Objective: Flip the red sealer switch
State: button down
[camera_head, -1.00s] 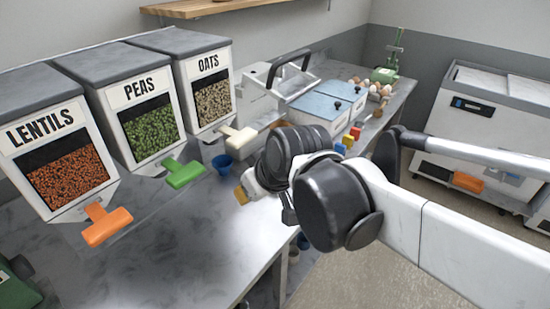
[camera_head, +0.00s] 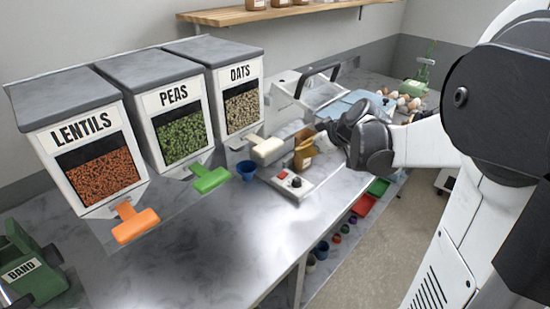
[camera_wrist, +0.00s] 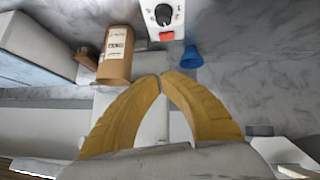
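The red switch (camera_head: 283,175) sits beside a dark knob (camera_head: 296,182) on a low white control box (camera_head: 290,190) at the bench's front. In the wrist view the red switch (camera_wrist: 166,36) is at the top centre, just below the knob (camera_wrist: 163,14) on the white panel. My gripper (camera_wrist: 160,77) has its yellow fingertips together with nothing visible between them. The tips appear below the switch in the wrist picture, apart from it.
A blue cup (camera_head: 246,170) stands left of the control box; it also shows in the wrist view (camera_wrist: 184,58). A brown labelled pouch (camera_wrist: 116,55) stands close by. Dispensers with orange (camera_head: 136,224), green (camera_head: 211,179) and cream (camera_head: 267,150) handles line the left. The front bench top is clear.

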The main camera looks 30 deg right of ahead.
jog(key=b, duration=0.5)
send_over(288, 174)
jog(key=f, duration=0.7)
jog(key=shift+w+a+f, duration=0.15)
jog(key=shift+w+a, duration=0.05)
jog(key=shift+w, duration=0.05)
jog(key=shift+w+d+f+b, duration=0.1)
jog(key=shift+f+b, duration=0.1)
jog(key=shift+f, duration=0.4)
jog(key=shift+w+d+f+b, duration=0.1)
jog(key=shift+f+b, duration=0.1)
jog(key=shift+f, duration=0.4)
jog(key=shift+d+f+b, duration=0.1)
jog(key=shift+f+b, duration=0.25)
jog(key=shift+f, duration=0.3)
jog(key=shift+w+d+f+m+g+y, duration=0.1)
jog(key=shift+d+f+m+g+y, duration=0.25)
jog(key=shift+f+m+y, duration=0.25)
jog(key=shift+a, duration=0.15)
jog(key=shift+r, duration=0.1)
